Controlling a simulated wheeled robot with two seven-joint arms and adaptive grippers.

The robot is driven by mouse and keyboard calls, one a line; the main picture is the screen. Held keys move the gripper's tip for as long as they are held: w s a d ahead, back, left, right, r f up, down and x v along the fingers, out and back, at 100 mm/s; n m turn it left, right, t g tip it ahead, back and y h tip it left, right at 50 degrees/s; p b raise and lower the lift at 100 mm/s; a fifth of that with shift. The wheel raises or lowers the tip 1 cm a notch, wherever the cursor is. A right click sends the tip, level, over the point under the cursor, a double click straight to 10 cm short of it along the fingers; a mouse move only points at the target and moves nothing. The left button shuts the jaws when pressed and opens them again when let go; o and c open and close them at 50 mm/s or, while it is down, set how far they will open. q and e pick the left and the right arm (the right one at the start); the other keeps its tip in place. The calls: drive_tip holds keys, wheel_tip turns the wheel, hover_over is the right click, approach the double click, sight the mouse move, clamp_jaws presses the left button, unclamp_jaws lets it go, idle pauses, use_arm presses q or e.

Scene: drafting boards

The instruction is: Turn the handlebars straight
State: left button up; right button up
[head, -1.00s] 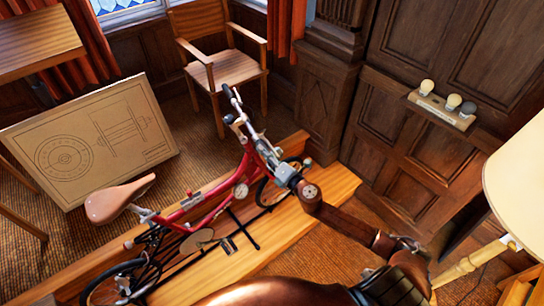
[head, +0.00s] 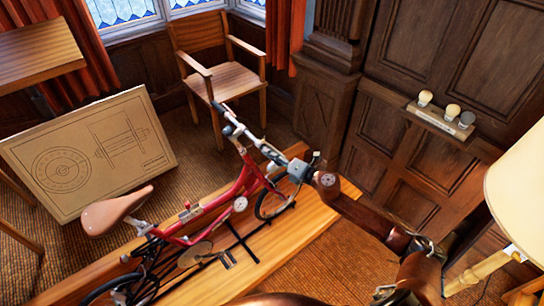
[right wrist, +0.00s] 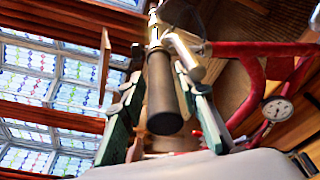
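The red bicycle (head: 215,203) stands on a wooden platform, its tan saddle (head: 115,213) at the left. Its handlebars (head: 245,133) run from upper left to lower right, roughly crosswise to the frame. My right gripper (head: 296,169) is at their lower right end. In the right wrist view the black handlebar grip (right wrist: 161,100) lies between the fingers of the right gripper (right wrist: 160,80), which appear closed on it. The front wheel (head: 272,203) shows partly below the handlebars. My left gripper is not in view.
A wooden chair (head: 222,80) stands behind the handlebars. A drawing board (head: 90,190) leans at the left. A panelled wall with a bulb rack (head: 440,121) and a lamp (head: 518,195) are at the right. The platform (head: 290,232) has bare room right of the bicycle.

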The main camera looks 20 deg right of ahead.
drive_tip(key=shift+o, duration=0.6)
drive_tip(key=shift+s+d, duration=0.1)
drive_tip(key=shift+s, duration=0.05)
drive_tip(key=v, duration=1.1)
drive_tip(key=shift+s, duration=0.3)
drive_tip(key=shift+d, duration=0.15)
drive_tip(key=shift+c, duration=0.4)
